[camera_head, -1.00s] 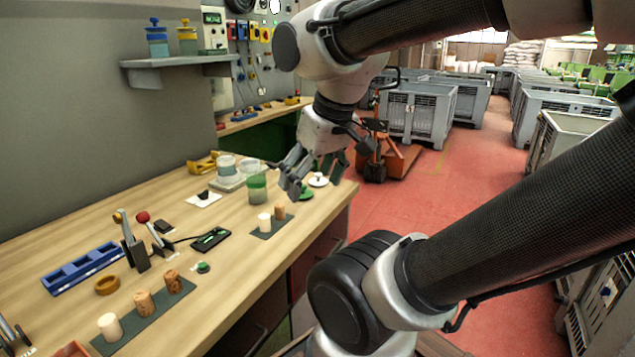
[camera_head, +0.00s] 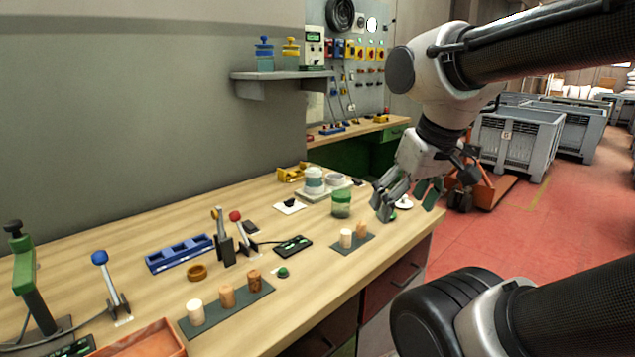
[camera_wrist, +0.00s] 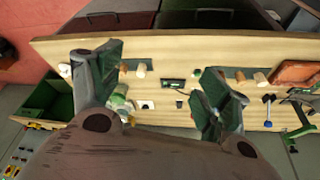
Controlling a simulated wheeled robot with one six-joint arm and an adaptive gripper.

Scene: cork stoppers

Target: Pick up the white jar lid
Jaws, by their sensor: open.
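The white jar lid (camera_head: 403,203), a small pale disc, lies near the bench's far right corner in the head view. My gripper (camera_head: 407,211) shows above that corner with its fingers spread and nothing between them. In the head view the lid shows between the fingers; the height gap cannot be judged. In the wrist view my open gripper (camera_wrist: 160,80) has its fingers wide apart over the bench. I cannot surely pick out the lid in the wrist view.
A green-tinted jar (camera_head: 341,204) stands left of the gripper, near a tray of white-lidded jars (camera_head: 314,181). Pale corks (camera_head: 346,238) stand on a dark mat closer to me. More corks (camera_head: 227,296) and levers (camera_head: 235,240) are further left. The bench's right edge is close to the lid.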

